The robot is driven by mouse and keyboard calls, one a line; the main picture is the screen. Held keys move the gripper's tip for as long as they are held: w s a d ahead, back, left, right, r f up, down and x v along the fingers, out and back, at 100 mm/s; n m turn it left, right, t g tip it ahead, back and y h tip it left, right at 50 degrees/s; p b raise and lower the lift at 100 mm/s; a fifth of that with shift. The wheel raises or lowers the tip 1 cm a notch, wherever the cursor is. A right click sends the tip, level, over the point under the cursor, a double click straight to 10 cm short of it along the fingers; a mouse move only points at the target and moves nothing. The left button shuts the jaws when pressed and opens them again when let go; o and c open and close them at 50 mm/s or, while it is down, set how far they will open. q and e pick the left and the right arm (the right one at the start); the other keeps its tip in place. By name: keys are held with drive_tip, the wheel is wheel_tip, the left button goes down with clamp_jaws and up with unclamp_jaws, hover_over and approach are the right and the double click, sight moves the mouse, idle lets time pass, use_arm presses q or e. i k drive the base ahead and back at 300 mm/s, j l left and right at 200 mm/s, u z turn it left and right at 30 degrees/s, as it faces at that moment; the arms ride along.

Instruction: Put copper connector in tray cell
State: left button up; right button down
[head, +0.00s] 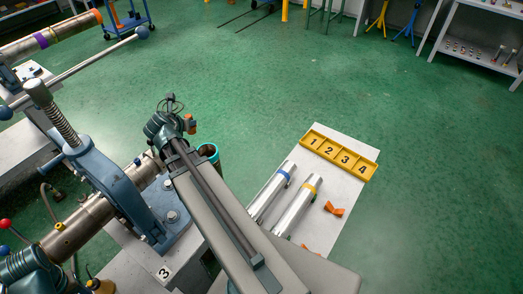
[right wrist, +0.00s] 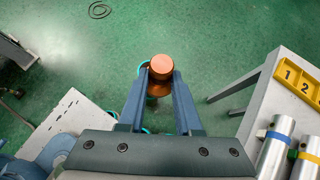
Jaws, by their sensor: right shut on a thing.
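The copper connector (right wrist: 160,70) is a short orange-brown cylinder between the fingertips of my right gripper (right wrist: 160,84) in the right wrist view. The fingers are shut on it and hold it above the green floor. In the head view the right gripper (head: 182,124) is beside the blue vise, with a bit of copper colour showing. The yellow tray (head: 316,149) with several numbered cells lies at the far end of a pale table, right of this gripper. Its edge also shows in the right wrist view (right wrist: 289,87). My left arm shows at the lower left; its fingertips cannot be made out.
On the pale table (head: 345,187) lie silver tubes with blue (head: 268,197) and yellow (head: 298,208) bands and an orange part (head: 334,209). A teal-rimmed dark container (head: 209,151) stands between vise and table.

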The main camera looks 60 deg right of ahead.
sight(364, 170)
drive_tip(key=k, duration=0.65)
drive_tip(key=z, duration=2.15)
drive_tip(key=j, duration=0.65)
drive_tip(key=k+j, duration=0.1)
drive_tip(key=j, duration=0.55)
